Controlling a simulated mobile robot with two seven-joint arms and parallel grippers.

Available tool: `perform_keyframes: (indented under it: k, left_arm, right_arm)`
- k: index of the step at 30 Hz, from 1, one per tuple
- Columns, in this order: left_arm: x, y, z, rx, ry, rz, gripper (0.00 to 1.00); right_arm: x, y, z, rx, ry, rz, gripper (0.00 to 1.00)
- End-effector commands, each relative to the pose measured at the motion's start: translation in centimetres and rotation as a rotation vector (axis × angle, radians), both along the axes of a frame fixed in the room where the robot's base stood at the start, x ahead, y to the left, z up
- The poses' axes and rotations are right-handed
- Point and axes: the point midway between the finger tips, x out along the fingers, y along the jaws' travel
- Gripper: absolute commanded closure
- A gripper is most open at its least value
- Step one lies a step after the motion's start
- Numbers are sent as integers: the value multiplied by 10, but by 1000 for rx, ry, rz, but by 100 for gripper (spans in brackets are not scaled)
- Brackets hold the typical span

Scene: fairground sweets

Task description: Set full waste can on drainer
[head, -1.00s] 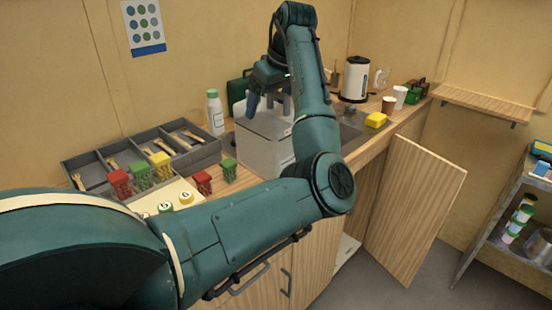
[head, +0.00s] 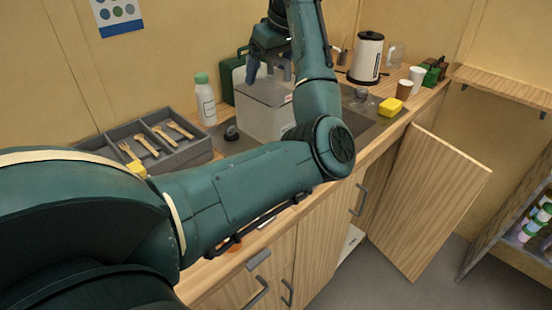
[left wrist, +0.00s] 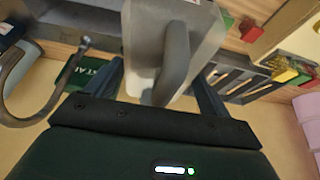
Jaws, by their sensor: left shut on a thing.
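The waste can (head: 267,108) is a pale grey box. It is held by my left gripper (head: 268,70), which is shut on its handle from above. In the left wrist view the can (left wrist: 205,48) and its thick handle lie between the fingers of the gripper (left wrist: 160,88). The grey steel drainer (head: 222,147) shows to the left of and below the can, in front of the bottle. The can looks upright over the steel surface; I cannot tell whether it touches it. My forearm hides the counter in front. My right gripper is out of view.
A white bottle (head: 205,100) and a green case (head: 240,78) stand behind and left of the can. A cutlery tray (head: 182,155) lies left. The sink (head: 352,122), yellow sponge (head: 390,107), kettle (head: 367,58) and cups (head: 404,89) are right. A cupboard door (head: 425,200) hangs open.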

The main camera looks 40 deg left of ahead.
Motion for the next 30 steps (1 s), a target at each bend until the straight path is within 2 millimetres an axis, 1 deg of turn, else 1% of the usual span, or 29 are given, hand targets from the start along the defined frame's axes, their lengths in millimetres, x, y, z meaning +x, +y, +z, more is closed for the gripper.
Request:
perform_keyframes:
  k: [1,4,7,16,18,25,30]
  left_arm:
    - [0,1,4,5,-6,1,90]
    - [0,1,4,5,-6,1,90]
    - [0,0,-2,5,-4,2,90]
    - [0,0,-46,6,-4,0,90]
    - [0,1,-53,6,-4,1,90]
    - [0,0,-66,6,-5,1,90]
    - [0,0,-87,5,-4,0,90]
  right_arm:
    - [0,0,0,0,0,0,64]
    - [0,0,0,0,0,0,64]
    - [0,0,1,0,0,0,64]
    - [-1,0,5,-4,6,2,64]
    - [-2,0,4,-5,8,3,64]
    - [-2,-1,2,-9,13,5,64]
    - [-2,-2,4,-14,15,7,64]
